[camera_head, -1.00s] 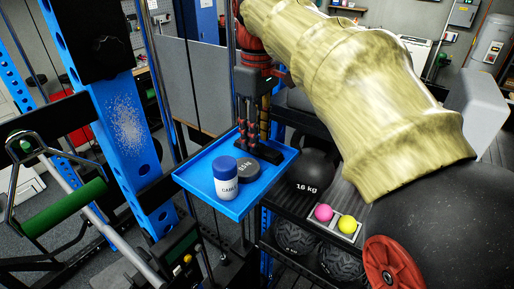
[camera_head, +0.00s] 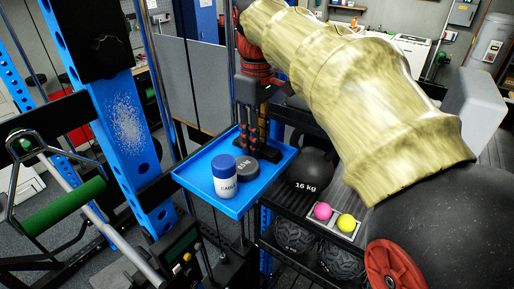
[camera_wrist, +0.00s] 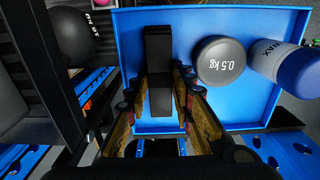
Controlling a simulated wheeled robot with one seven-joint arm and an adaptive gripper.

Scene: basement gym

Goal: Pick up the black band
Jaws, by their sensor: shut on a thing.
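The black band (camera_wrist: 158,45) lies lengthwise between my fingers in the wrist view, over the blue tray (camera_wrist: 225,20). My gripper (camera_wrist: 160,88) is shut on it, with a finger on each side. In the head view my gripper (camera_head: 249,143) reaches down to the back right of the blue tray (camera_head: 240,208). The band (camera_head: 270,153) shows there only as a dark piece by the fingertips. I cannot tell whether it still touches the tray.
A grey 0.5 kg weight (camera_wrist: 220,62) sits close beside the band. A white bottle with a blue lid (camera_head: 224,178) stands on the tray. A 16 kg kettlebell (camera_head: 310,170) and pink (camera_head: 323,211) and yellow (camera_head: 346,222) balls are to the right. A blue rack post (camera_head: 130,130) stands left.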

